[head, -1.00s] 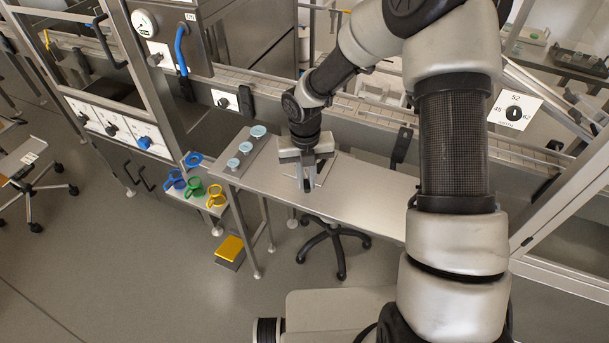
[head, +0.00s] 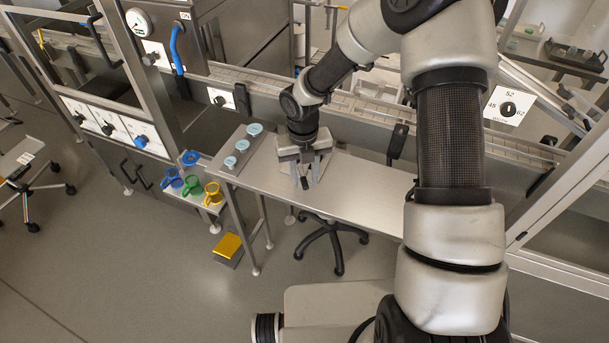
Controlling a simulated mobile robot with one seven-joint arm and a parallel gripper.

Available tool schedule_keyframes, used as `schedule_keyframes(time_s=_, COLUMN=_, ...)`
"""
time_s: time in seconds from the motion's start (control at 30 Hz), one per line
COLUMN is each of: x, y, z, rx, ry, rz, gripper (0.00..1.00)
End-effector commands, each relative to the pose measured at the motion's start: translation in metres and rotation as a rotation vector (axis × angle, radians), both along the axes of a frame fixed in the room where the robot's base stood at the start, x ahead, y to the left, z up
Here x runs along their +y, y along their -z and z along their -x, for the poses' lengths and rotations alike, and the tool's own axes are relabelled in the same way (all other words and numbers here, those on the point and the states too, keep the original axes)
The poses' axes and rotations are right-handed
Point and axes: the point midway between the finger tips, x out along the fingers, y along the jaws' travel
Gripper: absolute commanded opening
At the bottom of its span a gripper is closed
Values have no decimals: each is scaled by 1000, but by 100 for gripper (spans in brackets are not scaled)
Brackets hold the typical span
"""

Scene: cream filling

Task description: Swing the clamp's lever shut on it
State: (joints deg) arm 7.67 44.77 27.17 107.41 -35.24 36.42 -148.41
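My gripper (head: 304,182) points down over the steel bench (head: 365,190), near its left half. Its two fingers are apart, one on each side of a small dark upright piece (head: 304,183). This piece may be the clamp's lever, but it is too small to tell. A thin plate partly shows beside and under the fingers. The clamp's body and whatever lies in it are hidden by my gripper. I cannot tell whether the fingers touch the dark piece.
A grey strip with several light-blue round pieces (head: 242,146) lies at the bench's left end. Blue, green (head: 193,187) and yellow ring-handled items stand on a low side shelf. A conveyor (head: 350,115) runs behind. The bench right of my gripper is clear.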

Motion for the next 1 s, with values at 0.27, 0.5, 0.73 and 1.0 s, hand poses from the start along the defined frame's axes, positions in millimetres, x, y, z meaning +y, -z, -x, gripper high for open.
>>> schedule_keyframes(time_s=0.27, x=0, y=-13, z=0, rx=-2, ry=2, rz=-1, gripper=33)
schedule_keyframes(time_s=0.5, x=1, y=-65, z=-1, rx=-4, ry=3, rz=0, gripper=33)
schedule_keyframes(time_s=0.73, x=2, y=-121, z=0, rx=-4, ry=2, rz=0, gripper=33)
schedule_keyframes(time_s=1.0, x=3, y=-165, z=0, rx=-2, ry=1, rz=1, gripper=33)
